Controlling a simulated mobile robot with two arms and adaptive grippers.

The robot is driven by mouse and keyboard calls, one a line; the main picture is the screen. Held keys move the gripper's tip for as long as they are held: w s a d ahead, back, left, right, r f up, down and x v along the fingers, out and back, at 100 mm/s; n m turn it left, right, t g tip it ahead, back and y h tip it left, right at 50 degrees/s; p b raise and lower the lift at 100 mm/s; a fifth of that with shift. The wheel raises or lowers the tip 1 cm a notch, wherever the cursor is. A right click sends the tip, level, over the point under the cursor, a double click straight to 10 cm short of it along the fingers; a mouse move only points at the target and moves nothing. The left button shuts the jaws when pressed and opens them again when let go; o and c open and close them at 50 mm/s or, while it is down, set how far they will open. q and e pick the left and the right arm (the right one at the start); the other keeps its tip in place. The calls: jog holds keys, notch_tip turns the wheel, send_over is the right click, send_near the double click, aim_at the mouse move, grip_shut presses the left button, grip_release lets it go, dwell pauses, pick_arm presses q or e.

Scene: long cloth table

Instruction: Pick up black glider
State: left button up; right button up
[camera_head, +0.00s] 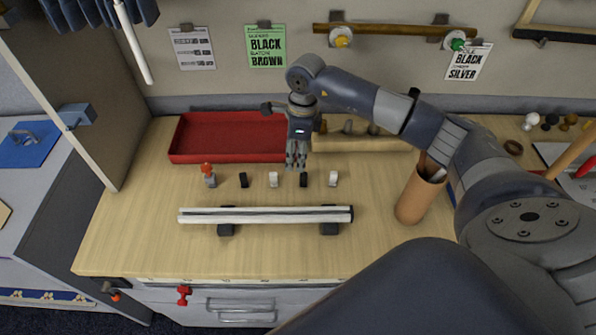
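Two small black gliders stand in a row of small pieces on the wooden worktop: a left black glider (243,180) and a right black glider (304,180). A white glider (273,179) stands between them, and another white glider (333,178) is at the row's right end. My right gripper (296,165) points down just behind and above the right black glider. Its fingers look apart, with nothing seen between them. It appears clear of the glider, though the exact gap is hard to judge. My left gripper is out of view.
A white rail (265,215) on black supports lies in front of the row. A red tray (225,138) is behind left. A brown cylinder (419,195) holding tools stands right. A small piece with a red knob (208,172) is at the row's left end.

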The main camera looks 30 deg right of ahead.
aim_at(304, 173)
jog(key=shift+w+d+r+h, duration=0.15)
jog(key=shift+d+h, duration=0.1)
jog(key=shift+d, duration=0.35)
jog(key=shift+s+d+r+h, duration=0.15)
jog(key=shift+d+h, duration=0.1)
jog(key=shift+d, duration=0.35)
jog(key=f+b, duration=0.2)
jog(key=f, duration=0.1)
jog(key=f+b, duration=0.1)
jog(key=shift+s+d+f, duration=0.15)
jog(key=shift+d+f, duration=0.1)
jog(key=shift+f, duration=0.65)
jog(key=f+b, duration=0.2)
jog(key=f, duration=0.2)
jog(key=shift+s+a+f+b, duration=0.15)
jog(key=shift+a+f+b, duration=0.15)
jog(key=shift+f+b, duration=0.1)
jog(key=c, duration=0.8)
